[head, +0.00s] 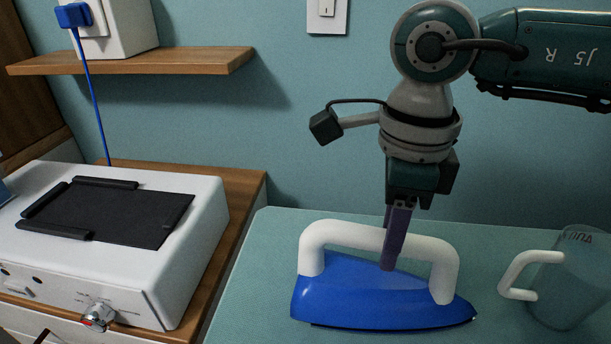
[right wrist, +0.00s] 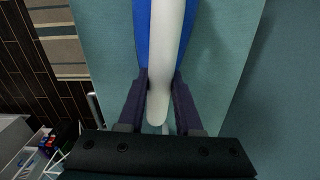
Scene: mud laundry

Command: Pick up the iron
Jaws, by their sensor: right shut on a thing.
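The iron (head: 375,297) has a blue body and a white arched handle (head: 335,234). The gripper is shut on the handle. I cannot see a gap under the iron. My left gripper is not in view.
A clear jug (head: 572,285) with a white handle stands right of the iron. A white appliance (head: 190,262) with a black top sits on the wooden counter at left. A wooden shelf (head: 190,62) and a wall switch (head: 327,14) are behind. The teal surface (head: 262,265) left of the iron is clear.

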